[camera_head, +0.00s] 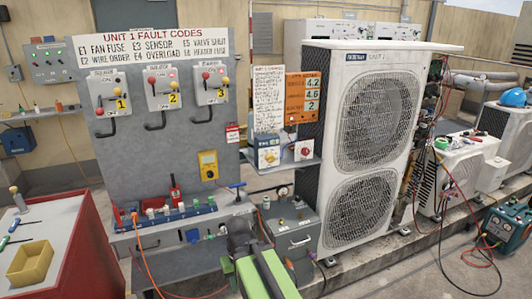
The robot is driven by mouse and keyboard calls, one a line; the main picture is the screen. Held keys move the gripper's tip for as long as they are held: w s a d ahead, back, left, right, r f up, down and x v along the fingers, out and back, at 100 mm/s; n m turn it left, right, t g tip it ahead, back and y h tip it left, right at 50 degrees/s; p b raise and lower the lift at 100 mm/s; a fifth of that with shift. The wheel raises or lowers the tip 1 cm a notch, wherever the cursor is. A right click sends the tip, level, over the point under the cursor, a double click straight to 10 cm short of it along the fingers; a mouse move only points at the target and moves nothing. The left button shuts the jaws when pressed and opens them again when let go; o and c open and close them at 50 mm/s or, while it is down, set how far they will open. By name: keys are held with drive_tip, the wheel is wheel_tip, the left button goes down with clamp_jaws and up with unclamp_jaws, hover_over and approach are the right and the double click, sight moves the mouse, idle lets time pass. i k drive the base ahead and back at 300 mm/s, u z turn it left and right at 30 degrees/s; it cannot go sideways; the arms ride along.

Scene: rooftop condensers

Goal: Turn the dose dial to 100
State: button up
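Two small boxes with dials stand on a grey shelf to the left of the condenser. The left one is a blue box (267,141) with a white face and a yellow knob (270,157). The right one is a pale box with a red knob (305,151). Their markings are too small to read, so I cannot tell which is the dose dial or where it points. My gripper (240,227) is the dark end of my green arm at the bottom centre, below and left of both boxes and apart from them. Its fingers cannot be made out.
The tall condenser (368,115) stands right of the shelf. A grey panel with switches (160,150) stands left, with a bench (165,240) of small parts below. A grey metal box (292,235) sits under the shelf. A red cabinet (75,255) carries a yellow tray (30,264).

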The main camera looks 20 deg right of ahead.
sight(270, 158)
drive_tip(key=u, duration=3.9)
drive_tip(key=i, duration=0.1)
drive_tip(key=z, duration=2)
drive_tip(key=k, duration=0.1)
drive_tip(key=u, duration=0.95)
drive_tip(key=k, duration=1.05)
drive_tip(key=z, duration=1.25)
drive_tip(key=i, duration=1.05)
drive_tip(key=u, duration=0.05)
